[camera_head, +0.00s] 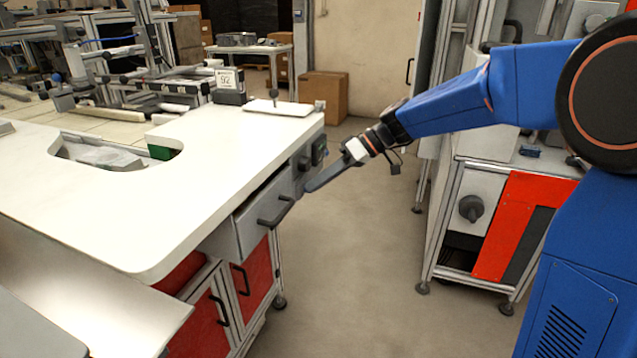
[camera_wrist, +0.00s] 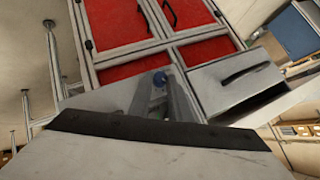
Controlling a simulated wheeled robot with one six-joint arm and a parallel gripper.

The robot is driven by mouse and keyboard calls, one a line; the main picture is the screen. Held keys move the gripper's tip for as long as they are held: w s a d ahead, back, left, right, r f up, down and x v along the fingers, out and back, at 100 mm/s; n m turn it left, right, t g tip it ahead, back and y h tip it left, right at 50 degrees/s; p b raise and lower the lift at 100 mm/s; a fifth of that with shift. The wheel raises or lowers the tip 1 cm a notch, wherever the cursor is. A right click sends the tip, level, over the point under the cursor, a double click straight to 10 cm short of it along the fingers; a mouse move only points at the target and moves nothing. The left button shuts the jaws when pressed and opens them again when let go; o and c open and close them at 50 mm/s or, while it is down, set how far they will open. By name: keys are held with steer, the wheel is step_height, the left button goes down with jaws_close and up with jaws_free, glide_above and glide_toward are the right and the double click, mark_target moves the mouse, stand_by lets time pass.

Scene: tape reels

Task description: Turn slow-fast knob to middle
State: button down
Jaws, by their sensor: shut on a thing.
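My gripper (camera_head: 309,187) reaches in from the right to the grey front panel at the end of the white workbench (camera_head: 215,150). In the wrist view its two fingers (camera_wrist: 160,88) come together on a small blue round piece, which I take to be the slow-fast knob (camera_wrist: 160,77). The fingers hide most of it. No slow or fast marking is readable, and I cannot tell which way the knob points. In the head view the fingertips cover the knob. Dark controls (camera_head: 304,163) sit on the panel just above and beside them.
A grey drawer (camera_head: 262,213) with a dark handle is left of my gripper, above red cabinet doors (camera_head: 258,275). A white tray (camera_head: 280,108) lies on the bench's far corner. A machine with a red panel (camera_head: 512,225) stands at right. The floor between is clear.

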steer(key=g, duration=0.1)
steer(key=m+g+y, duration=0.2)
steer(key=shift+w+d+f, duration=0.15)
steer(key=shift+w+f, duration=0.2)
steer(key=shift+w, duration=0.05)
steer(key=shift+m+g, duration=0.3)
steer(key=shift+g, duration=0.1)
steer(key=c, duration=1.6)
jaws_free()
steer(key=shift+c, duration=0.2)
steer(key=v, duration=1.7)
steer(key=shift+d+f, duration=0.15)
steer(key=shift+d, duration=0.2)
